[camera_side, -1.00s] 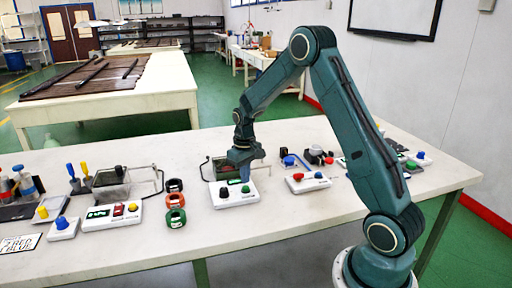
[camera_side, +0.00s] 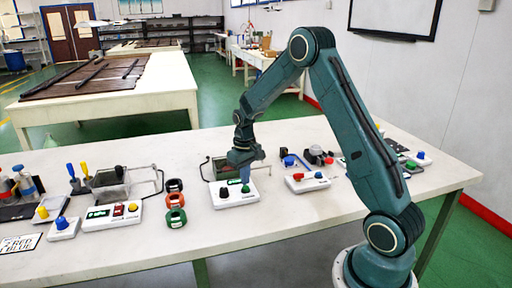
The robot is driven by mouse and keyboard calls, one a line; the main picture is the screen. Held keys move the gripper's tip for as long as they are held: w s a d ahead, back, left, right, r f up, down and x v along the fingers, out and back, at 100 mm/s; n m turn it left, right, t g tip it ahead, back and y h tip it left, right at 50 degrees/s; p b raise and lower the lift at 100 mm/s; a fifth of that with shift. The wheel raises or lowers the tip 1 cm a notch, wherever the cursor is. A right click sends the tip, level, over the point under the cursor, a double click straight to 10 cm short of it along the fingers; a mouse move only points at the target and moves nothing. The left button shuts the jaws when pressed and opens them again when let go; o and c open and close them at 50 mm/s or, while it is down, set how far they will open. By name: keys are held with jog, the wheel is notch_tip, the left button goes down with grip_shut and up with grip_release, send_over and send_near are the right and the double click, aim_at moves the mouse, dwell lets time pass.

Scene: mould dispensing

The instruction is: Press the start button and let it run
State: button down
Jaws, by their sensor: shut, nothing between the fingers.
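A white control box (camera_side: 236,198) stands on the bench below my gripper. A dark knob (camera_side: 224,191) sits on its left part and a green button (camera_side: 245,189) on its right part. My gripper (camera_side: 245,180) is shut and empty, pointing down directly over the green button. Its tips partly hide the button; I cannot tell whether they touch it or whether it is pressed in. A dark clear-sided tray (camera_side: 221,168) stands behind the box, partly hidden by my gripper.
To the left are coloured rings (camera_side: 175,200) and another white control box (camera_side: 112,216). Small tools stand at the far left. The bench front (camera_side: 260,225) is clear.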

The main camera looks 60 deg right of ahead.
aim_at(245, 188)
jog(key=shift+f, duration=0.8)
dwell(0.4)
notch_tip(245, 188, up, 11)
dwell(2.0)
jog(key=s+a+r+n+t, duration=0.1)
jog(key=s+a+r+t, duration=0.2)
jog(key=s+a+r, duration=0.8)
jog(key=s+a+n+t, duration=0.1)
jog(key=s+a, duration=0.3)
jog(key=s, duration=0.2)
jog(key=s+a+r+n+t, duration=0.1)
jog(key=s+a, duration=0.3)
jog(key=s, duration=0.3)
jog(key=shift+s+t, duration=0.3)
